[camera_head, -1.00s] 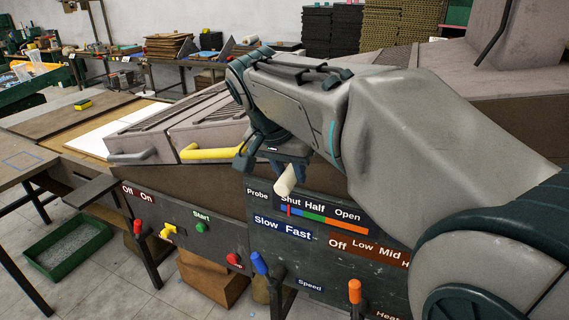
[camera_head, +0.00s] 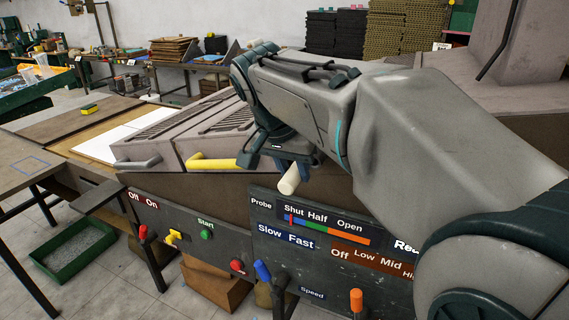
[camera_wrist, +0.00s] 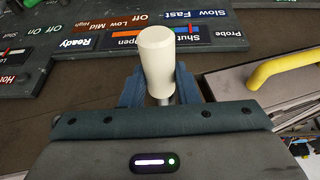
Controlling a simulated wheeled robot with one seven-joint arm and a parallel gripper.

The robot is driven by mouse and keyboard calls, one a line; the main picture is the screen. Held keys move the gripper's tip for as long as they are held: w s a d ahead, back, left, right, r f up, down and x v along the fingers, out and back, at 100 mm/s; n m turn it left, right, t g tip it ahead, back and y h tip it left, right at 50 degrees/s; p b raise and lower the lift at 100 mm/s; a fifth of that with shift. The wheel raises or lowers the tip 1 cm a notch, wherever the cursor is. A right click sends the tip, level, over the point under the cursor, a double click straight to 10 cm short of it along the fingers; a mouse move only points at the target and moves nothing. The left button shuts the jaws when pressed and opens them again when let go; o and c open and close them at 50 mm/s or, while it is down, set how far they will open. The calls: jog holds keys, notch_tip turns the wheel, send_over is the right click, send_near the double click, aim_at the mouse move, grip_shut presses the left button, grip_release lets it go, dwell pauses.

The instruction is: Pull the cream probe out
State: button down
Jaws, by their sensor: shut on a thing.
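The cream probe (camera_wrist: 157,60) is a short rounded cylinder with a bit of grey metal stem showing below it in the wrist view. My gripper (camera_wrist: 160,92) is shut on it, with one blue finger on each side near its base. In the head view the cream probe (camera_head: 289,179) sticks out below my gripper (camera_head: 294,163), tilted, above the top edge of the dark control panel (camera_head: 330,275). The far part of the stem is hidden, so I cannot tell whether it is still seated in anything.
The panel carries Probe, Shut, Half and Open labels over a coloured scale (camera_head: 325,227), with a red mark near Shut. A blue lever (camera_head: 262,271), an orange lever (camera_head: 356,300) and a red button (camera_head: 238,265) stand out below. A yellow handle (camera_head: 212,164) lies just left.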

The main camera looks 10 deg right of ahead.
jog(key=shift+r+p, duration=1.55)
jog(key=shift+r, duration=0.7)
jog(key=shift+f, duration=0.15)
